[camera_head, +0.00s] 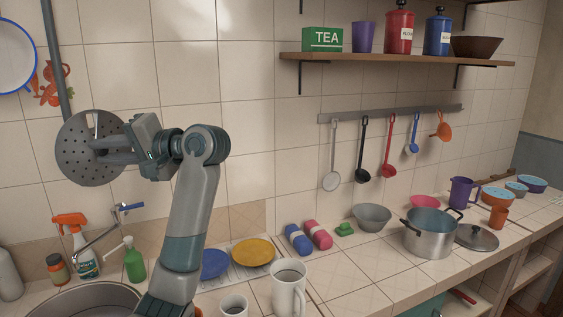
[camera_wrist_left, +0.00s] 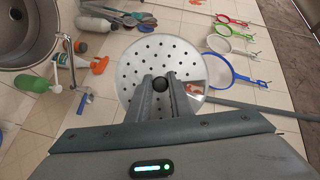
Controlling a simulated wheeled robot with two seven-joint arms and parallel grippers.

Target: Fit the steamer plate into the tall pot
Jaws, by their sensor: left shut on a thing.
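The steamer plate (camera_head: 74,163) is a round grey metal disc full of small holes, held up near the wall at the far left. It also shows in the left wrist view (camera_wrist_left: 133,72), face-on beyond the fingers. My left gripper (camera_head: 98,151) is shut on the dark knob at the plate's middle, as the left wrist view (camera_wrist_left: 163,86) shows. The tall pot (camera_head: 428,243) is silver with two dark handles, standing open on the counter at the right, far from the plate. My right gripper is not in view.
The pot's lid (camera_head: 477,238) lies right of the pot, with a grey bowl (camera_head: 372,219) to its left. White mugs (camera_head: 289,292), plates and bottles stand around my arm. Ladles hang on a rail (camera_head: 390,113) under a shelf (camera_head: 397,60). Tiles before the pot are clear.

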